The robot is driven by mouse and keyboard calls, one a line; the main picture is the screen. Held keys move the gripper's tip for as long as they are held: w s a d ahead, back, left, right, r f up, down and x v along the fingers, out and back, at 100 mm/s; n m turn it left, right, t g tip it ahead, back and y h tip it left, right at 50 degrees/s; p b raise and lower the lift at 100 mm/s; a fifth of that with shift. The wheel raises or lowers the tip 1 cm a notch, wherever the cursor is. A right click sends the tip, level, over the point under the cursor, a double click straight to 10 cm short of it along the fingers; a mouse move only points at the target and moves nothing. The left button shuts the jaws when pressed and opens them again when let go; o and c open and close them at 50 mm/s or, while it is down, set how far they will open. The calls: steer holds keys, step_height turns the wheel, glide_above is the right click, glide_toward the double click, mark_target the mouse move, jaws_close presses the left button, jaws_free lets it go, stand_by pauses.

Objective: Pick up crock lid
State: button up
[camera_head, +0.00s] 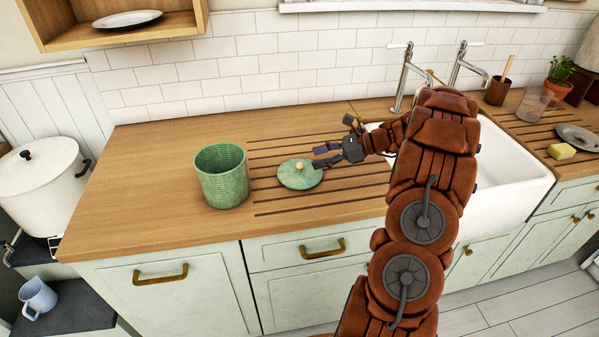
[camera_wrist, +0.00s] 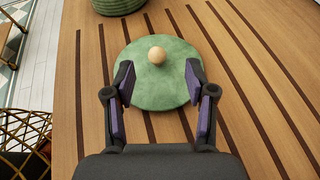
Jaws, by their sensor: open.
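The crock lid (camera_head: 300,175) is a round green disc with a small pale wooden knob on top. It lies flat on the grooved part of the wooden counter, just right of the ribbed green crock (camera_head: 222,175). My gripper (camera_head: 322,156) is at the lid's right side in the head view. In the wrist view the lid (camera_wrist: 157,82) is ahead of the gripper (camera_wrist: 158,85), its knob (camera_wrist: 156,55) beyond the fingertips. The two fingers are apart, over the near part of the lid, with nothing held. Whether they touch the lid cannot be told.
The white sink (camera_head: 510,185) and taps are to the right, behind my arm. A white pot (camera_head: 40,175) stands at the far left. A plate (camera_head: 577,137) and yellow sponge (camera_head: 561,151) lie at the far right. The counter left of the crock is clear.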

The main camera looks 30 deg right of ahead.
mark_target(301, 163)
steer(key=p+x, duration=0.2)
steer(key=x, duration=0.3)
steer(key=shift+s+a, duration=0.1)
steer(key=shift+a, duration=0.2)
steer(key=shift+w+a+f+p, duration=0.3)
steer(key=shift+w+a+f, duration=0.1)
jaws_close()
